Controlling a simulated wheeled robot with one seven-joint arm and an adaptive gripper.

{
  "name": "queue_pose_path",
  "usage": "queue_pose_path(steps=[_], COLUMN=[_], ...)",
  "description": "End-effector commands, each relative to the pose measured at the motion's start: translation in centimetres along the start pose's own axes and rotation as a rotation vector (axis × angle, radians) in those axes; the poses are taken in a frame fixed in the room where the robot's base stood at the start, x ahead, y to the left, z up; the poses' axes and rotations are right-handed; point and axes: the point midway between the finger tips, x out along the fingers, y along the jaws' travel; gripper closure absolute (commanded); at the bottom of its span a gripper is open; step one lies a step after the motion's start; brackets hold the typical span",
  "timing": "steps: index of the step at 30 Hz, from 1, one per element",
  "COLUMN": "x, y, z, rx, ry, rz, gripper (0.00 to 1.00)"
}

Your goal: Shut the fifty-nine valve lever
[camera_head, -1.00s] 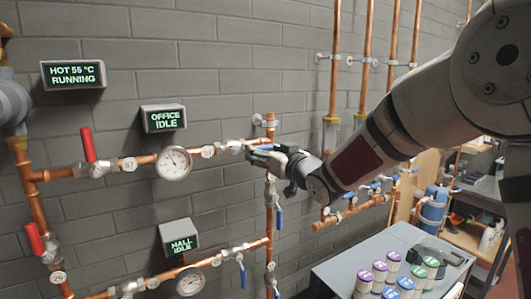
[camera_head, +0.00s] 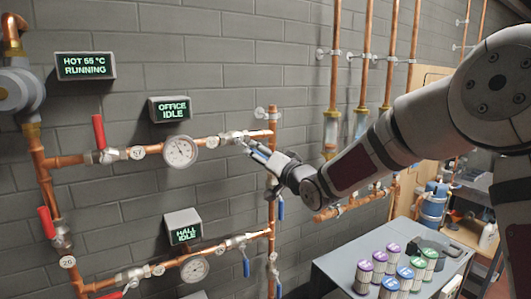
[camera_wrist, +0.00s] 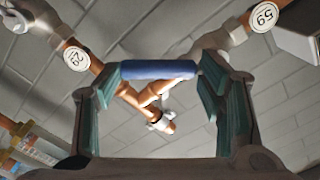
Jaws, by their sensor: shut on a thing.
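The fifty-nine valve (camera_head: 238,138) sits on the upper copper pipe, right of the round gauge. Its blue lever (camera_head: 259,154) slopes down to the right, at an angle to the pipe. My gripper (camera_head: 257,151) is shut on this lever. In the wrist view the blue lever (camera_wrist: 158,70) spans between my two fingertips, and the round 59 tag (camera_wrist: 264,16) shows at the upper right. The fingers partly hide the lever in the head view.
The 29 tag (camera_wrist: 76,58) is on another pipe. Below hang other blue levers (camera_head: 245,262). Red levers (camera_head: 99,132) are at the left. The OFFICE display (camera_head: 169,110) reads IDLE. A grey cabinet (camera_head: 335,268) with several coloured-top cylinders stands at the lower right.

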Motion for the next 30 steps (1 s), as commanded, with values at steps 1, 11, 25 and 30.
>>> queue_pose_path(steps=[1, 11, 25, 30], x=[-0.1, -0.2, -0.2, -0.1], y=[0.6, 0.0, -1.5, -1.9], z=[0.8, 3.0, 5.3, 5.7], rx=[0.051, 0.365, 0.735, 0.811], ry=[-0.010, -0.011, -0.014, -0.014], rz=[0.013, 0.014, 0.015, 0.015], gripper=[0.88, 0.88, 0.88, 0.88])
